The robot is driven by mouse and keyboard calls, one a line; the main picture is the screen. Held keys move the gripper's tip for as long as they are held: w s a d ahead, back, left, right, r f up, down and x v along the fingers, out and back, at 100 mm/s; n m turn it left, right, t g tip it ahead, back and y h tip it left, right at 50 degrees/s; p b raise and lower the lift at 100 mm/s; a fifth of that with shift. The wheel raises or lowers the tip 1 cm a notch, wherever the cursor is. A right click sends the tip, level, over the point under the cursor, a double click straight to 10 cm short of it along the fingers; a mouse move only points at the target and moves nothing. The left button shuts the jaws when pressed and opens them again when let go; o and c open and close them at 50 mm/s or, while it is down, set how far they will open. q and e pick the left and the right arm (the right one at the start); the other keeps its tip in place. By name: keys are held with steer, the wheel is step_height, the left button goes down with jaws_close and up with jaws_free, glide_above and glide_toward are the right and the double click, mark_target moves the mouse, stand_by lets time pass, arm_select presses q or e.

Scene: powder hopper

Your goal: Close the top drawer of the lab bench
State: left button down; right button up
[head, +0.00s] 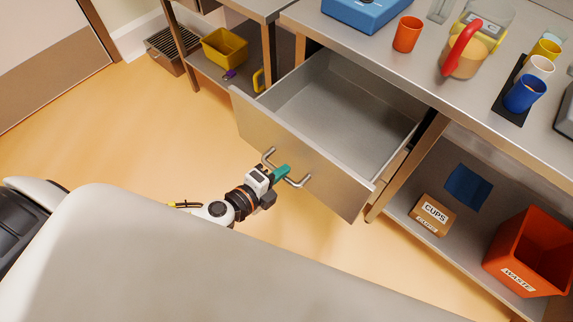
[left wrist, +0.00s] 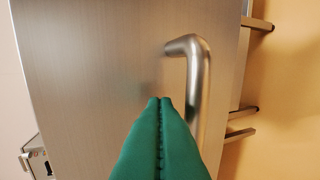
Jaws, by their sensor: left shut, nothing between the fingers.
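The top drawer (head: 340,105) of the lab bench is pulled well out and looks empty. Its metal front panel (head: 320,180) carries a bar handle (head: 298,183). My left gripper (head: 284,171) has teal fingers and is at the drawer front, by the handle. In the left wrist view the fingers (left wrist: 159,103) are shut with nothing between them. They point at the front panel (left wrist: 95,70), just beside the handle (left wrist: 196,85). I cannot tell whether the tips touch the panel. My right gripper is not in view.
The bench top (head: 440,90) holds an orange cup (head: 407,34), a pitcher (head: 466,58) and a blue cup (head: 525,93). The shelf below has a CUPS box (head: 432,214) and an orange WASTE bin (head: 530,252). Open floor (head: 150,125) lies left of the drawer.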

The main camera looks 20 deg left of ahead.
arm_select(q)
steer(key=shift+x, duration=1.1)
steer(key=shift+w, duration=0.1)
